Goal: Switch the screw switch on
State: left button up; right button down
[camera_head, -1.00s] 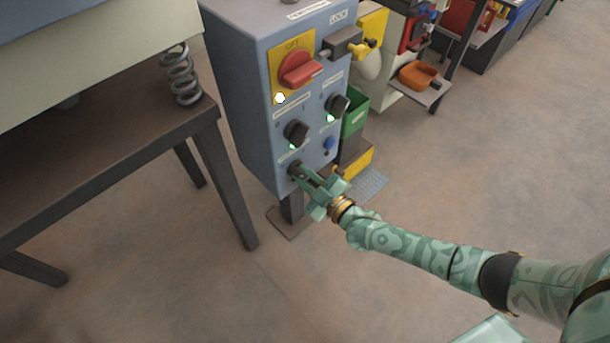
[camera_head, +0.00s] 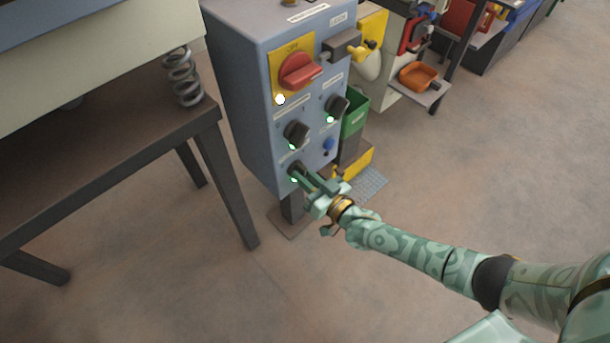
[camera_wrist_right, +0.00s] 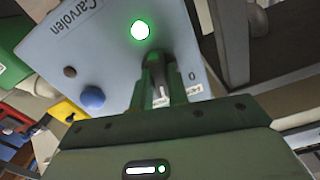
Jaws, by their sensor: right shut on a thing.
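The blue-grey control box (camera_head: 235,110) stands on a post left of centre in the head view. My right gripper (camera_head: 300,174) is shut on the dark lower-left rotary knob (camera_head: 293,169) on its front. A green lamp (camera_head: 293,180) glows beside this knob; the lamp is bright in the wrist view (camera_wrist_right: 140,30). There my right gripper (camera_wrist_right: 158,72) has its fingers around the knob, which they largely hide. A "0" mark shows beside it. I cannot read a label naming the screw switch. My left gripper is not in view.
Two other black knobs (camera_head: 296,134) (camera_head: 337,105) have lit green lamps. A red main switch (camera_head: 300,71) on a yellow plate sits above, and a blue button (camera_head: 329,144) is close right of my gripper. A dark table (camera_head: 110,150) stands left. Floor in front is clear.

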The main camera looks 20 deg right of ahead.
jog(key=shift+s+f+m, duration=0.1)
jog(key=shift+f+m, duration=0.05)
jog(key=shift+m, duration=2.45)
jog(key=c, duration=1.4)
grip_release()
jog(key=shift+d, duration=0.1)
jog(key=shift+o, duration=0.2)
